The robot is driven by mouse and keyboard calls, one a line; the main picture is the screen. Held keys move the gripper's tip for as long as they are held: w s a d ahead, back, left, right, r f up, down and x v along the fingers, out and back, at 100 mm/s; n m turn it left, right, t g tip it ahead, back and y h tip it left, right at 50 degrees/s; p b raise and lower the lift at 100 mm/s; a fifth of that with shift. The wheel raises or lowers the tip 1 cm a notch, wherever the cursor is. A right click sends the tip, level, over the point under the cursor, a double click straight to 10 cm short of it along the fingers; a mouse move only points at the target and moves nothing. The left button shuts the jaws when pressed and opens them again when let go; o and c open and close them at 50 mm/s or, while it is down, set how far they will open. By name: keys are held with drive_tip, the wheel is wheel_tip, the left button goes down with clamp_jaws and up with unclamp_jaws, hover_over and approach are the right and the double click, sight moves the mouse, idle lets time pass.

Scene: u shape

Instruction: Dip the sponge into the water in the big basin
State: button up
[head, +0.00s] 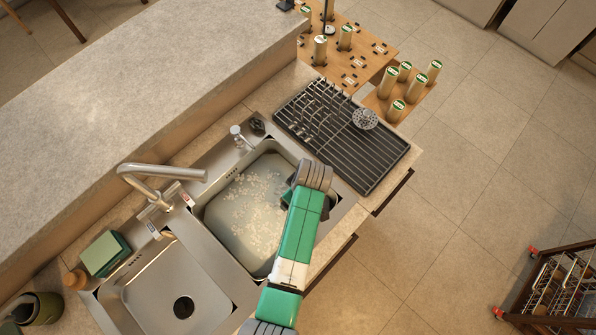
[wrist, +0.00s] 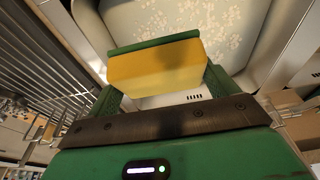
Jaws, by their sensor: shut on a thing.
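The sponge (wrist: 150,72), yellow with a green scouring layer, is held between the fingers of my gripper (wrist: 162,84) in the wrist view. The big basin (head: 270,149) is the upper right sink bowl in the head view. It holds pale, foamy water (head: 243,213), which also shows beyond the sponge in the wrist view (wrist: 185,20). My gripper is over the basin's right side in the head view, where my wrist mostly hides the sponge. I cannot tell whether the sponge touches the water.
The tap (head: 165,172) reaches over from the left. A smaller empty basin (head: 183,280) is at the lower left. A green block (head: 105,253) stands beside it. A dark drying rack (head: 345,135) lies right of the big basin. A raised stone ledge (head: 130,85) runs behind.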

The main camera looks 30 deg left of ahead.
drive_tip(key=d+b+x, duration=0.1)
drive_tip(key=b+x, duration=0.4)
drive_tip(key=d+b+x, duration=0.1)
drive_tip(key=b+x, duration=0.4)
drive_tip(key=x, duration=0.1)
drive_tip(key=d+f+b+x, duration=0.1)
drive_tip(key=b+x, duration=0.4)
drive_tip(key=b, duration=0.1)
drive_tip(key=shift+s+d+f, duration=0.3)
drive_tip(key=shift+f, duration=0.05)
drive_tip(key=shift+r, duration=0.15)
drive_tip(key=shift+r+p, duration=0.2)
drive_tip(key=shift+p, duration=0.3)
drive_tip(key=shift+f, duration=0.15)
drive_tip(key=shift+f, duration=0.15)
idle(0.3)
drive_tip(key=shift+r+p, duration=0.3)
drive_tip(key=shift+r, duration=0.05)
